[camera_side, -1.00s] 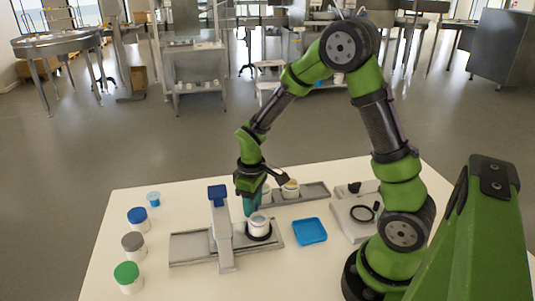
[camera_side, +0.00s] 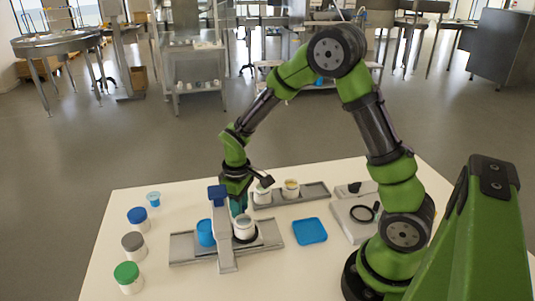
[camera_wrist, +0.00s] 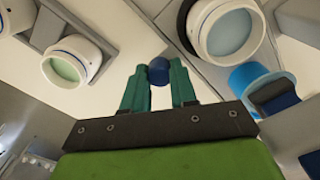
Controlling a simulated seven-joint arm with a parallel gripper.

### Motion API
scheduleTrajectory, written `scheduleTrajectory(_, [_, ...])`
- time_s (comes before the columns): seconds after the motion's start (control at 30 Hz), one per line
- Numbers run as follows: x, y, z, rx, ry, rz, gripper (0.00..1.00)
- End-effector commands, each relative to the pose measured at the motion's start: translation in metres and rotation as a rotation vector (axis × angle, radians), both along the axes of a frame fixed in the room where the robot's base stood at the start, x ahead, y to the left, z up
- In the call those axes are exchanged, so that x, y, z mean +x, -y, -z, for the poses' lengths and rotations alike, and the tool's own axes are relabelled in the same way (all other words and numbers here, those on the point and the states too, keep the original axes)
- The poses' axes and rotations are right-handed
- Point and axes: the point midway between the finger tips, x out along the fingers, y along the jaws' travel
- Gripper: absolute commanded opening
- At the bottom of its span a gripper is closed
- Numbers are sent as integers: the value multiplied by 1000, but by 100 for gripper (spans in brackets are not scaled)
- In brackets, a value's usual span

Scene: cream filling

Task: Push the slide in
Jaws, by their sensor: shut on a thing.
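My gripper (camera_side: 238,206) is low behind the white jar. In the wrist view my green fingers (camera_wrist: 158,80) are shut on a small dark blue knob (camera_wrist: 158,70). The white jar (camera_wrist: 223,30) and blue cup (camera_wrist: 250,78) are beside the fingers there. The knob is hidden in the side view.
A grey tray (camera_side: 316,192) with two jars lies behind. A blue tray (camera_side: 310,231) and a scale (camera_side: 350,218) are right.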

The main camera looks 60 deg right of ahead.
Motion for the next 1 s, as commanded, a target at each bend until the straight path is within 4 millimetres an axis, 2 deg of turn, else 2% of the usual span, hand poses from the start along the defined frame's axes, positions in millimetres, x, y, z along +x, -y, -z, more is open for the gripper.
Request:
scheduleTrajectory(0.1, [9, -7, -1, -1, 5, -2, 0])
scheduleTrajectory(0.37, [9, -8, -1, -1, 6, -1, 0])
scheduleTrajectory(0.4, [9, -8, -1, -1, 6, -1, 31])
scheduleTrajectory(0.47, [9, -8, -1, -1, 6, -1, 38])
scheduleTrajectory(0.77, [8, -8, -2, 0, 4, -1, 38])
scheduleTrajectory(0.87, [9, -8, -10, 0, 6, -1, 38])
scheduleTrajectory(1.0, [9, -8, -35, -1, 10, 0, 38])
